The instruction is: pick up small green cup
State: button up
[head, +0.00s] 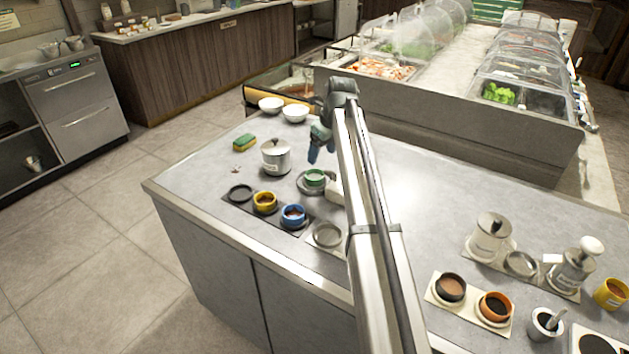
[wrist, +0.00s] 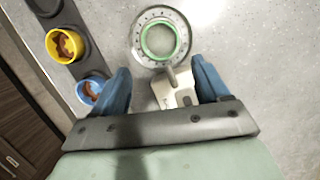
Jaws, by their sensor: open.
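The small green cup (head: 315,177) stands on a round grey dish with a marked rim, which looks like a scale's plate (head: 302,188). In the wrist view the cup (wrist: 160,40) shows as a green ring from above, centred on the round plate (wrist: 137,38). My gripper (head: 318,148) is above the counter near the cup, apart from it. In the wrist view its two blue fingers (wrist: 162,78) are spread wide with nothing held between them, and the cup lies just beyond the fingertips.
A dark mat with a yellow cup (head: 265,203) and a blue cup (head: 293,216) lies to the left. A lidded metal pot (head: 276,157), a sponge (head: 245,143) and white bowls (head: 296,113) stand behind. An empty round well (head: 327,236) is in front.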

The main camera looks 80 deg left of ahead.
aim_at(316, 171)
jog(key=x, duration=0.9)
jog(key=shift+s+a+f, duration=0.2)
jog(key=shift+a+f, duration=0.05)
jog(key=shift+f, duration=0.1)
jog(key=shift+c, duration=0.4)
jog(key=c, duration=0.7)
jog(key=shift+r, duration=0.1)
notch_tip(316, 171, up, 18)
jog(key=shift+f, duration=0.1)
